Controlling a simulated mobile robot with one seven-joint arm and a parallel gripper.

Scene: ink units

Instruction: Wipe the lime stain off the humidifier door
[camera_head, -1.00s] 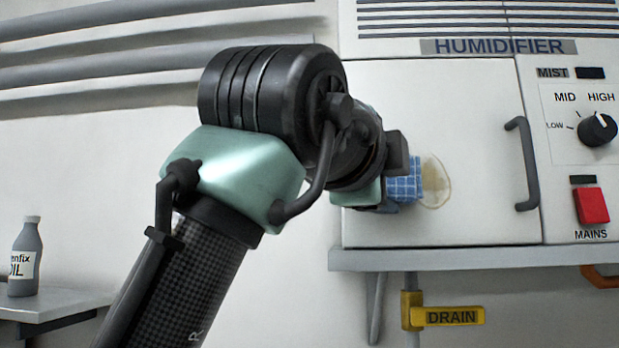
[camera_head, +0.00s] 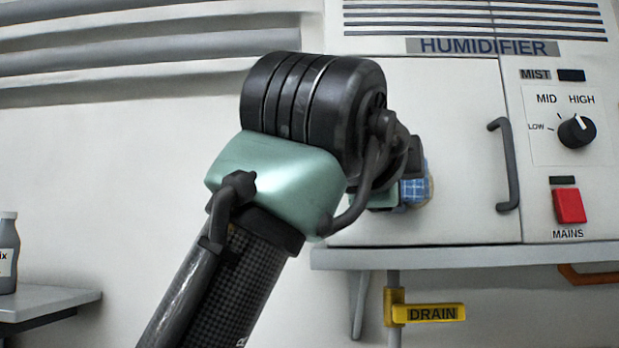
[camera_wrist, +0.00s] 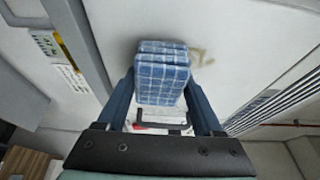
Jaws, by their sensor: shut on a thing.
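The humidifier door (camera_head: 450,110) is a flat white panel, shut, with a dark handle on its right. My gripper (camera_wrist: 161,95) is shut on a blue checked cloth pad (camera_wrist: 163,72), which also shows in the head view (camera_head: 413,192). A tan lime stain (camera_head: 431,187) shows in the head view as a thin edge beside the pad; the pad and gripper hide the rest. In the wrist view, brownish stain marks (camera_wrist: 201,57) show just right of the pad. I cannot tell whether the pad touches the door.
The dark door handle (camera_head: 507,165) sticks out right of the pad. A control panel has a knob (camera_head: 577,131) and red switch (camera_head: 569,206). A ledge (camera_head: 470,257) and yellow drain lever (camera_head: 435,313) are below. A bottle (camera_head: 8,255) stands far left.

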